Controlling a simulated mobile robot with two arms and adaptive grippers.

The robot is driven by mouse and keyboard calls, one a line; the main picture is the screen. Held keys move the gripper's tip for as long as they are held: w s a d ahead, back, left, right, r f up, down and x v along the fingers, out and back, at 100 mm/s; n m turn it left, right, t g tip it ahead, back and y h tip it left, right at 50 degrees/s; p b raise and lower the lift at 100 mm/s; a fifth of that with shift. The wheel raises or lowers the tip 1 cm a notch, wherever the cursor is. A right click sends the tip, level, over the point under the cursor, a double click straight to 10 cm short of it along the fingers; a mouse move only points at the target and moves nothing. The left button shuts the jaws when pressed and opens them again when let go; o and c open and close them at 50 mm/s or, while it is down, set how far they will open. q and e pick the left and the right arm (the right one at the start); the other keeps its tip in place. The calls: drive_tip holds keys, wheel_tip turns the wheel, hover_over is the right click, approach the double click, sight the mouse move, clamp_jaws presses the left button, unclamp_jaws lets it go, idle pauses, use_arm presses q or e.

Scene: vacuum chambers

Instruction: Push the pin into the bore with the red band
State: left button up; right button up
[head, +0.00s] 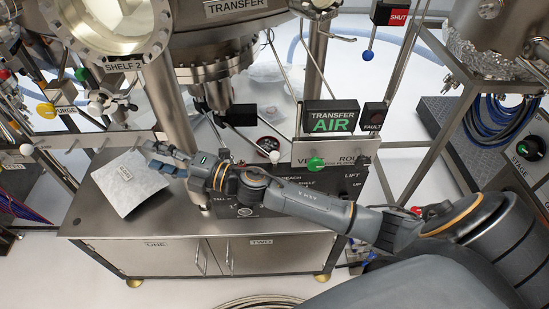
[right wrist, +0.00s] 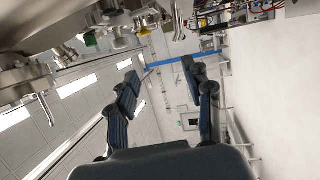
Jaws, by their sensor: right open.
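My right gripper (head: 160,157) reaches left over the steel cabinet top, above the right edge of a grey sheet. In the right wrist view, its two dark fingers (right wrist: 167,90) stand apart with nothing between them. I cannot make out the pin or a bore with a red band in either view. A small round dark part with some red (head: 270,143) sits at the back of the cabinet; I cannot tell what it is. My left gripper is not in view.
A grey sheet (head: 126,184) lies on the cabinet (head: 160,258). A TRANSFER AIR sign box (head: 331,117) and a green-knob panel (head: 352,151) stand right of the gripper. A steel post (head: 168,105) rises close behind it. A ball-ended lever (head: 274,156) stands near my forearm.

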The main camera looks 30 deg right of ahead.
drive_tip(key=s+a+r+n+g+y, duration=0.2)
drive_tip(key=s+a+n+g+y, duration=0.15)
drive_tip(key=n+g, duration=0.5)
drive_tip(key=n+g+h+p, duration=0.2)
drive_tip(key=n+g+h, duration=0.4)
drive_tip(key=n+h, duration=0.9)
hover_over(275, 154)
wheel_tip(275, 154, down, 5)
drive_tip(key=shift+f+m+h, duration=0.2)
drive_tip(key=shift+m+h, duration=0.65)
drive_tip(key=shift+m, duration=0.2)
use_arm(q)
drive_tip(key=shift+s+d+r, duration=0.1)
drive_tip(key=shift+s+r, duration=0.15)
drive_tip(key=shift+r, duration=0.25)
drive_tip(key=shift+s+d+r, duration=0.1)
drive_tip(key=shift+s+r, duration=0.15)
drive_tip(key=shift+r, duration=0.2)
use_arm(e)
drive_tip(key=shift+f, duration=0.1)
use_arm(q)
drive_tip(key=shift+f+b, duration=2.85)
drive_tip(key=shift+b, duration=0.1)
use_arm(e)
drive_tip(key=shift+f, duration=4.1)
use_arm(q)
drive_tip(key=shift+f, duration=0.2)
